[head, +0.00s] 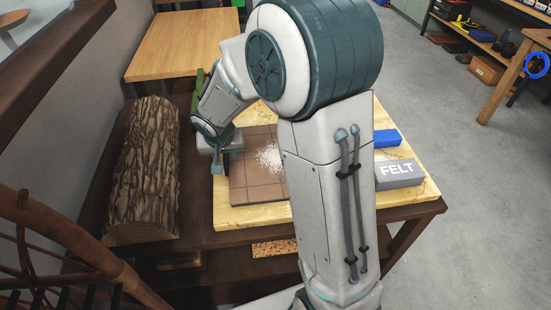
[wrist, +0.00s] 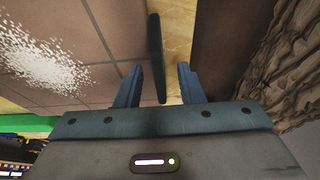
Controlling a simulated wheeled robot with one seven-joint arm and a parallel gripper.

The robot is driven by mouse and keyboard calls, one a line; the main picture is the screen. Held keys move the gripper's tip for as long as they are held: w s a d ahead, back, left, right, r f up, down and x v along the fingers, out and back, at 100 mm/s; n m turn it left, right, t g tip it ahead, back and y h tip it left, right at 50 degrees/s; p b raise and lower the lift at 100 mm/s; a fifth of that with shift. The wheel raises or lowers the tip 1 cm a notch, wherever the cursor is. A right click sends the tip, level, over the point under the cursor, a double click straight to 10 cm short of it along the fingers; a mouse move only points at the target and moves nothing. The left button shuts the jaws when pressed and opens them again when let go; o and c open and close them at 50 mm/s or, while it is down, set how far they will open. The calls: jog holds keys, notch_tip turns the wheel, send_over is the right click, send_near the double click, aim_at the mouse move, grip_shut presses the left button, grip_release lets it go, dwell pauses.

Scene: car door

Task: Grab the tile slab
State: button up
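The tile slab (head: 250,190) is a brown tiled square with white grains on top, lying on a yellowish board (head: 240,220). My arm hides its right part in the head view. My gripper (head: 222,168) is at its left edge. In the wrist view the slab (wrist: 105,35) fills the upper left, and my gripper (wrist: 158,84) has its fingers apart. A thin dark upright strip (wrist: 157,50) at the slab's edge stands between the fingers, with a gap on each side. I cannot tell whether it is a handle or the slab's rim.
A bark-covered log (head: 146,165) lies left of the board. A grey block marked FELT (head: 400,173) and a blue block (head: 386,138) sit at the board's right. A wooden table (head: 185,45) stands behind. A brown curved frame (head: 60,245) is at the lower left.

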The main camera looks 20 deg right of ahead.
jog(key=shift+f+b, duration=0.15)
jog(key=shift+b, duration=0.2)
dwell(0.3)
grip_shut()
dwell(1.3)
